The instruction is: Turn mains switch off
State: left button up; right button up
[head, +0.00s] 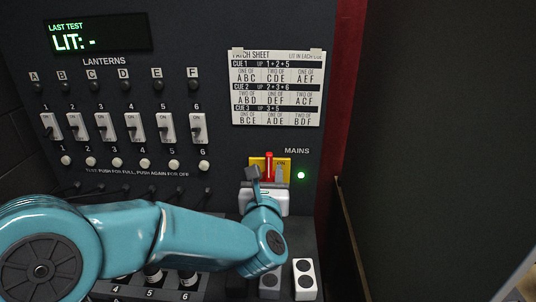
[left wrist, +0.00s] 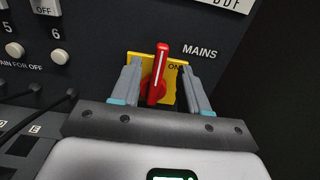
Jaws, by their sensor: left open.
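The mains switch is a red lever (head: 268,166) on a yellow plate (head: 256,163), under the word MAINS at the right of the dark panel. The lever stands close to upright, and a green lamp (head: 301,175) glows beside it. In the left wrist view the red lever (left wrist: 157,75) shows between the fingers of my left gripper (left wrist: 162,92), with the word ON on the plate. This gripper is open, one finger on each side of the lever, with a gap on both sides. In the head view my left gripper (head: 264,176) partly hides the plate. My right gripper is not in view.
A row of white rocker switches (head: 106,127) and round buttons (head: 117,162) lies to the left. A patch sheet (head: 277,88) hangs above the mains switch. A display (head: 96,35) reads "LIT: -". Small white blocks (head: 304,280) with dark round spots stand below.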

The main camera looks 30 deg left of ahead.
aim_at(269, 160)
pick_arm(q)
jog(key=p+x, duration=0.1)
jog(key=x, duration=0.3)
jog(key=shift+w, duration=0.35)
jog(key=shift+w+a, duration=0.3)
jog(key=shift+a, duration=0.1)
jog(key=shift+w+d, duration=0.1)
grip_shut()
